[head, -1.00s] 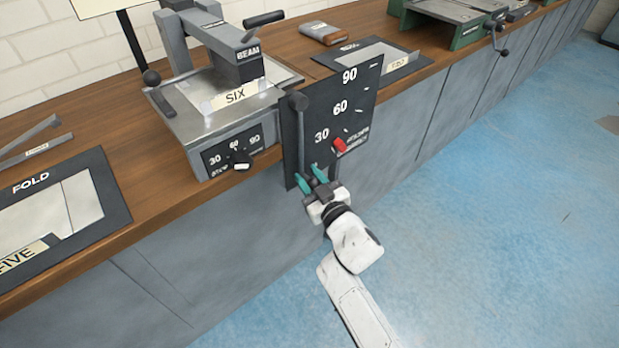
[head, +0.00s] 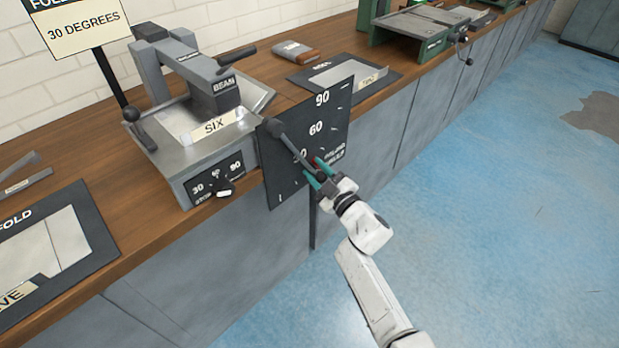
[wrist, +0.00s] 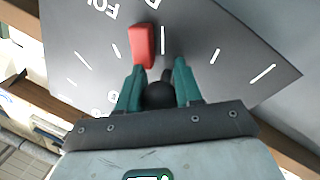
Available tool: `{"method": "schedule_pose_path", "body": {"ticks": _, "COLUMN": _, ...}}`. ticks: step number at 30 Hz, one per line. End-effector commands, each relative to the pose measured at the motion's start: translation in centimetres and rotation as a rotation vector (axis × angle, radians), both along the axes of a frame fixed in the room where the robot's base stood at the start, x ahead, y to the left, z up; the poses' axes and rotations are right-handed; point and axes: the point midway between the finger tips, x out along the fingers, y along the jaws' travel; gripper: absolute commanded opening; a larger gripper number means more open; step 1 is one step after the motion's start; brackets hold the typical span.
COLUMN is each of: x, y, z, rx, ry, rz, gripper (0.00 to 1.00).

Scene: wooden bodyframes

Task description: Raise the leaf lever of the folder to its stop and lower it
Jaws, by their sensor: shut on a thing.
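The folder (head: 205,144), labelled SIX, stands on the bench with a dark angle plate (head: 334,112) marked 90, 60 and 30 at its right. The dark leaf lever (head: 292,146) slants across this plate, from its round upper-left end down to my gripper (head: 312,170). My gripper is shut on the lever's dark ball end (wrist: 158,95), which sits between the teal fingers. A red stop (wrist: 143,45) shows just beyond the fingertips in the wrist view. It is mostly hidden behind the fingers in the head view. I cannot tell whether the lever touches it.
A sign (head: 82,30) reads 30 DEGREES. A small dial (head: 221,190) is on the folder's front. A ball-topped lever (head: 135,120) stands at its left. Green machines (head: 415,40) stand farther along the bench. The blue floor (head: 480,200) at right is clear.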

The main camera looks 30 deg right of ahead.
Motion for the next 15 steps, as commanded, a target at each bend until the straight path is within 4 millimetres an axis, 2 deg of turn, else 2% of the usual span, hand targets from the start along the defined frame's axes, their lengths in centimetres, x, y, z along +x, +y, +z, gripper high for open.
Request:
{"method": "schedule_pose_path", "body": {"ticks": 4, "x": 0.18, "y": -0.8, "z": 0.4, "rx": -0.026, "ry": -0.011, "rz": -0.005, "gripper": 0.0}}
{"method": "schedule_pose_path", "body": {"ticks": 15, "x": 0.23, "y": -0.91, "z": 0.51, "rx": -0.035, "ry": -0.014, "rz": -0.005, "gripper": 0.0}}
